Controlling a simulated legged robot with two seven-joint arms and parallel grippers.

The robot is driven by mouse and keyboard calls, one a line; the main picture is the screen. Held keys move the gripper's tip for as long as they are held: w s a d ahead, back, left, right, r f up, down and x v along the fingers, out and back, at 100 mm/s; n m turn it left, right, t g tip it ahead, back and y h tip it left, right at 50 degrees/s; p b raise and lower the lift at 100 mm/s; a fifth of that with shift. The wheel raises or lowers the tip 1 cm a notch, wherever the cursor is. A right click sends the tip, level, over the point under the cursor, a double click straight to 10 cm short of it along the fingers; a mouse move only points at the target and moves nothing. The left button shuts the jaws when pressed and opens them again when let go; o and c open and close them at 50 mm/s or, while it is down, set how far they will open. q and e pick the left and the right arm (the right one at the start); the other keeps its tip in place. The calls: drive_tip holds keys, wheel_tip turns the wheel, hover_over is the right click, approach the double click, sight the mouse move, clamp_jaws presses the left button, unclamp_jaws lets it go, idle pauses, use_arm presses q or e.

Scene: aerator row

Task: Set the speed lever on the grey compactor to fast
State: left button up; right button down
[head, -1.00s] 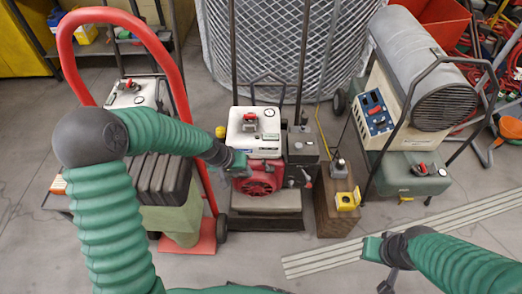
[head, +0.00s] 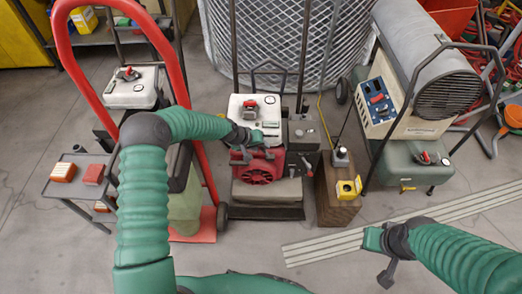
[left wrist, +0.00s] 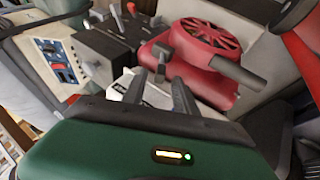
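The compactor in the middle of the head view has a white tank (head: 255,112), a red engine (head: 258,171) and a dark grey control box (head: 303,138) on its right side. A small lever (head: 307,166) shows on that box. In the left wrist view the engine's round fan grille (left wrist: 208,36) is at the top, and the dark box with several levers (left wrist: 112,38) is left of it. I cannot tell which lever sets speed.
A red hand truck (head: 207,185) stands left of the compactor. A brown box with a yellow part (head: 347,188) stands close on the right, then a heater with a blue panel (head: 377,98). A small side table (head: 62,187) is at far left.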

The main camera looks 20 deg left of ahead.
use_arm(q)
drive_tip(key=shift+w+d+f, duration=0.15)
drive_tip(key=shift+w+f, duration=0.15)
drive_tip(key=shift+f, duration=0.2)
clamp_jaws()
idle(1.1)
